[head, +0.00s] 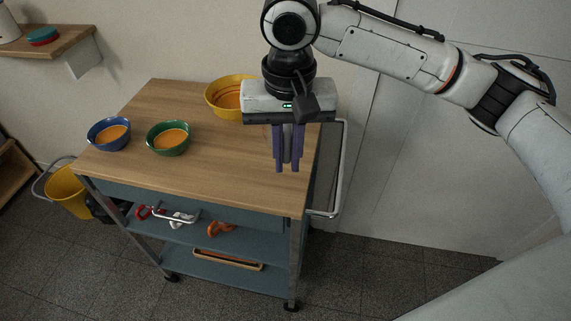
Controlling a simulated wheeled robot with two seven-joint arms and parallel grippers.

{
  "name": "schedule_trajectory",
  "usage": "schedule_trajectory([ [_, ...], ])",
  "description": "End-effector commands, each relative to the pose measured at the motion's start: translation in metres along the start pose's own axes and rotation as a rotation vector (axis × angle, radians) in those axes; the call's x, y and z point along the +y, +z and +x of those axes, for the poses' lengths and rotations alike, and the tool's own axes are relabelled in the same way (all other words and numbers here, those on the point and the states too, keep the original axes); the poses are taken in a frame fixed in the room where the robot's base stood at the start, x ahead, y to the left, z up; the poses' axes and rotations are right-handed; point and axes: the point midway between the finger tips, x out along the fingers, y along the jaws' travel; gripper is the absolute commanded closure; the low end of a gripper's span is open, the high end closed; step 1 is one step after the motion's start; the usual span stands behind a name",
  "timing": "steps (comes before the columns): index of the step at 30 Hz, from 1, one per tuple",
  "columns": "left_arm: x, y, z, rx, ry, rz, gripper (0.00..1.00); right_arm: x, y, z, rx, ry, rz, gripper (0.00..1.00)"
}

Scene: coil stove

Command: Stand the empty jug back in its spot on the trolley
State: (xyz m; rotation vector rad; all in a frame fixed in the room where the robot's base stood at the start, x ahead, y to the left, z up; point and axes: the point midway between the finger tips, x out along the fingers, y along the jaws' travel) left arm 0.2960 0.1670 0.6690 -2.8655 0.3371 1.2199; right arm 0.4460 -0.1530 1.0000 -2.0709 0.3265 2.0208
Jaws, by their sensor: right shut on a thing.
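My right gripper (288,168) comes in from the upper right and points straight down over the right part of the trolley's wooden top (215,180). Its purple fingers are shut on a narrow grey thing that shows between them. I cannot tell whether this belongs to the jug; no jug shows clearly. A wide yellow vessel (226,99) with an orange inside is at the trolley's back, its right side hidden behind the gripper. I cannot tell whether it stands on the top or touches the gripper. My left gripper is out of view.
A blue bowl (108,134) and a green bowl (168,139), both with orange contents, stand on the left half. The front middle of the top is clear. A metal rail (338,170) edges the right side. A yellow bucket (67,191) stands left of the trolley.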

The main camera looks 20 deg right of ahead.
Motion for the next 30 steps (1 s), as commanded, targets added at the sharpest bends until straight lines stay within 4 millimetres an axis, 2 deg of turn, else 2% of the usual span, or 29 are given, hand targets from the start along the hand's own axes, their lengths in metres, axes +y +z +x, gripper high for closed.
schedule_trajectory([
  [1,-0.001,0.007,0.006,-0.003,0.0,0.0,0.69,-0.017,-0.006,0.001,-0.001,-0.002,0.059,1.0],
  [3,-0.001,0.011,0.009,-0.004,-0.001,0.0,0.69,-0.033,-0.011,-0.002,-0.005,0.002,0.144,1.0],
  [8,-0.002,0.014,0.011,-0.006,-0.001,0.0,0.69,-0.052,-0.017,-0.004,-0.011,0.011,0.259,1.0],
  [16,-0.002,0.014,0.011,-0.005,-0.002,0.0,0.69,-0.053,-0.016,0.041,-0.013,0.016,0.277,1.0],
  [23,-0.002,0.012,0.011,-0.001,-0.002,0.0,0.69,-0.054,-0.016,0.06,-0.011,0.014,0.275,1.0],
  [30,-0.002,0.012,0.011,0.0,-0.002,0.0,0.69,-0.053,-0.015,0.091,-0.011,0.014,0.274,1.0],
])
